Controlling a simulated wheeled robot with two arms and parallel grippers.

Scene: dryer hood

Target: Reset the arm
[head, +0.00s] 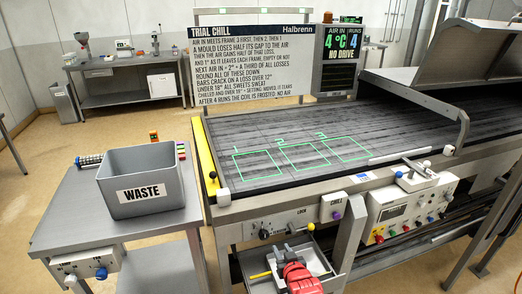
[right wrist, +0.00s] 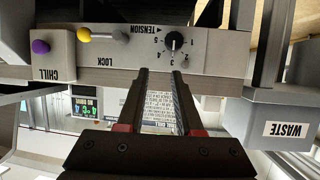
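My right gripper (head: 287,258) is low at the front of the machine, below the lock panel in the head view. In the right wrist view, which is upside down, its two dark fingers (right wrist: 161,76) stand apart with nothing between them. They point towards the front panel (right wrist: 120,55), near the lock lever (right wrist: 100,36) and tension dial (right wrist: 174,41). Whether the tips touch the panel I cannot tell. The purple chill button (right wrist: 40,47) is to one side. My left arm and gripper are not in the head view.
A grey waste bin (head: 142,197) stands on a side table (head: 66,217) at left. The dark belt (head: 400,128) has green outlined frames. A rules board (head: 248,65) and a display (head: 341,60) reading "NO DRIVE" stand behind it. A control box (head: 405,212) sits at right.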

